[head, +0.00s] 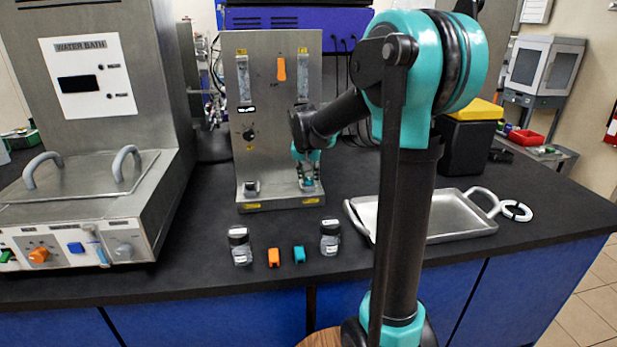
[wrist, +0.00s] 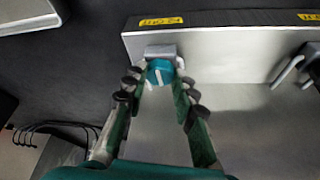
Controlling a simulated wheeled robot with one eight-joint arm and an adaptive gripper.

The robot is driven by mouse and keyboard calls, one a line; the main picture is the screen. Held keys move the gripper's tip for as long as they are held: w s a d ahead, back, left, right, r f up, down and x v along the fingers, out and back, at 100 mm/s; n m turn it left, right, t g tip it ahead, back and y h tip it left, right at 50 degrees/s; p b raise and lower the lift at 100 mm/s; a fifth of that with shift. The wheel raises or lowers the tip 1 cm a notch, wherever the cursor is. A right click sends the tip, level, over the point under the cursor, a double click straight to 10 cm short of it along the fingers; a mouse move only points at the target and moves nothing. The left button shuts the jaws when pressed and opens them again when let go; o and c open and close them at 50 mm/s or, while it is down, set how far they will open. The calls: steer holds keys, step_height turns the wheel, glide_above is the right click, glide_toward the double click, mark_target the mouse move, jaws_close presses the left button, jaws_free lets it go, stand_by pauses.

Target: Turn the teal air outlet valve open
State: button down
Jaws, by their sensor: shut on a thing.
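The teal air outlet valve (wrist: 160,73) is a small round knob with a white line on its face, seen in the wrist view. It sits on a grey block low on the bioreactor panel (head: 262,150). The white line runs nearly up and down in that view, slightly tilted. My gripper (wrist: 160,79) has one finger on each side of the knob and is shut on it. In the head view my gripper (head: 309,180) is at the panel's lower right, where it mostly hides the valve.
A second valve (head: 251,187) is at the panel's lower left. Two jars (head: 240,246) (head: 330,238), an orange piece (head: 273,257) and a teal piece (head: 299,254) stand in front. A metal tray (head: 455,218) lies right. The water bath (head: 85,190) stands left.

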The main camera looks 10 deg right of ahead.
steer(key=n, duration=0.2)
steer(key=n+y, duration=0.1)
steer(key=shift+d+n+y, duration=0.2)
steer(key=shift+n+y, duration=0.1)
steer(key=shift+n, duration=0.1)
steer(key=n+y, duration=0.1)
steer(key=n, duration=0.3)
steer(key=shift+w+d+n+y, duration=0.1)
steer(key=shift+d+n+y, duration=0.1)
steer(key=shift+n+y, duration=0.15)
steer(key=n, duration=0.2)
steer(key=n+g+y, duration=0.1)
steer(key=n, duration=0.1)
steer(key=shift+w+d+n+y, duration=0.1)
steer(key=shift+d+n+y, duration=0.05)
steer(key=shift+n+y, duration=0.1)
steer(key=shift+w+d+n+g+y, duration=0.1)
steer(key=shift+n+g+y, duration=0.45)
steer(key=shift+n, duration=1.45)
steer(key=shift+g+h, duration=0.25)
steer(key=c, duration=1.2)
jaws_free()
steer(key=shift+r, duration=0.1)
